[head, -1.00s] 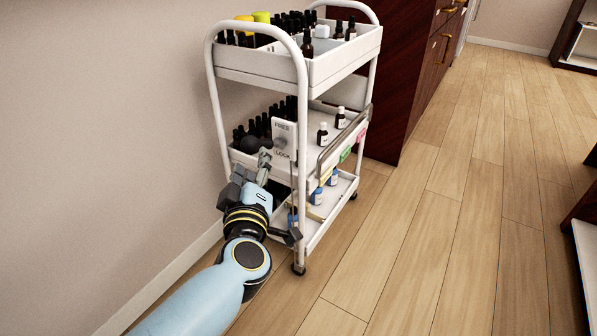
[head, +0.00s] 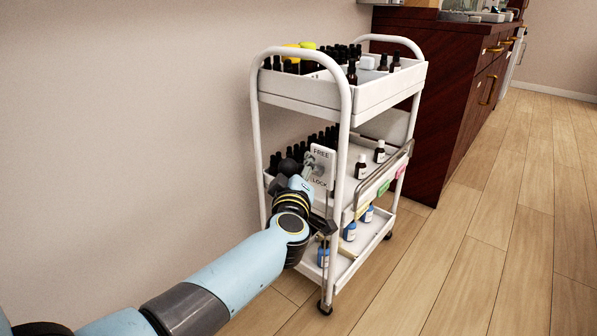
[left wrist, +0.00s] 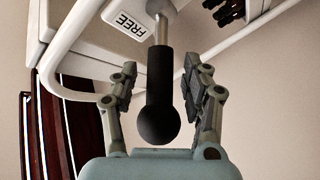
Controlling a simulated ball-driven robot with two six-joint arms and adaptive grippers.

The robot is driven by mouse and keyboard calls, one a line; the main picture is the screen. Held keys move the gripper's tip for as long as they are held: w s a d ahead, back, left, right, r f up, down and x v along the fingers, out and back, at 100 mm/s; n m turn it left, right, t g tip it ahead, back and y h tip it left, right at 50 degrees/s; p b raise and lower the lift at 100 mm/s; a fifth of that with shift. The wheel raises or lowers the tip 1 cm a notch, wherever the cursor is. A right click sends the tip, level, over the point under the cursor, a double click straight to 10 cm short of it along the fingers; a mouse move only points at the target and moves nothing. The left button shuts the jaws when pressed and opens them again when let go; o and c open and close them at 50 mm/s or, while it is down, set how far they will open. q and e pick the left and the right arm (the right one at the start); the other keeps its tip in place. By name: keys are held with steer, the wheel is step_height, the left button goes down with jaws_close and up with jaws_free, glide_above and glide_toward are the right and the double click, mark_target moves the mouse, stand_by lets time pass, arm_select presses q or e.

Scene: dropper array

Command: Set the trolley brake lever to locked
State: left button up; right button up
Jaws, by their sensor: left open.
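The brake plate (head: 321,157) is a white panel on the trolley's near end, marked FREE at its top and LOCK at its bottom. The brake lever (head: 288,167) has a black, ball-ended handle pointing left from the plate. My left gripper (head: 300,178) is at the lever and partly covers it in the head view. In the left wrist view, the lever's black handle (left wrist: 157,95) lies between the two open fingers of the left gripper (left wrist: 158,80), with gaps on both sides. The FREE label (left wrist: 128,24) shows beside its metal shaft. My right gripper is not in view.
The white trolley (head: 350,97) has three shelves holding dark dropper bottles and blue-labelled bottles. A wall (head: 130,130) runs close along its left side. A dark red cabinet (head: 450,110) stands behind it. The wooden floor (head: 480,260) to the right is clear.

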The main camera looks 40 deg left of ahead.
arm_select(q)
jaws_close()
stand_by(0.3)
stand_by(0.3)
